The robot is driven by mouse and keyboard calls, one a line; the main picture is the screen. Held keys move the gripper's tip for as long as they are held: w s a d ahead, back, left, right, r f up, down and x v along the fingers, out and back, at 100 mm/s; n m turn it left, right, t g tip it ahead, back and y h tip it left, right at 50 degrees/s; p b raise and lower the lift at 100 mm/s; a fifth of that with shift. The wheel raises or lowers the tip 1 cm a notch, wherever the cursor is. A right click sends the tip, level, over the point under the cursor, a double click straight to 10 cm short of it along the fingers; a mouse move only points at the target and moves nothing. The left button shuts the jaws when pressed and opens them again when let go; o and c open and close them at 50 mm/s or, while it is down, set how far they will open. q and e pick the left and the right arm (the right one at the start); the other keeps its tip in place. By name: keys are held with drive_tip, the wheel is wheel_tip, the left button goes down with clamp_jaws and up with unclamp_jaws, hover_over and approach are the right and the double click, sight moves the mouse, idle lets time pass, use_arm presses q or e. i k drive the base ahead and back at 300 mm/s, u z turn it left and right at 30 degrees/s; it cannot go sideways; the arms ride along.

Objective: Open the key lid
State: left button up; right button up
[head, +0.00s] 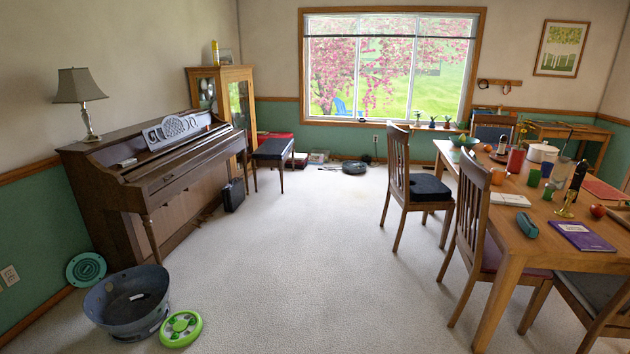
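A dark brown upright piano (130,222) stands against the left wall. Its key lid (185,168) looks shut over the keyboard, and no keys show. A sheet with a printed picture (178,131) leans on the piano's upright panel above the lid. A table lamp (80,98) stands on the piano's left end. Neither of my grippers is in view.
A grey tub (128,300) and a green round toy (181,328) lie on the carpet before the piano's near end. A black-topped bench (272,150) stands beyond the piano. A dining table (500,220) with chairs fills the right. The carpet (300,260) between is clear.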

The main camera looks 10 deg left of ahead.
sight(156, 175)
drive_tip(key=u, duration=0.25)
drive_tip(key=i, duration=2.4)
drive_tip(key=u, duration=0.65)
drive_tip(key=i, duration=2.25)
drive_tip(key=u, duration=0.2)
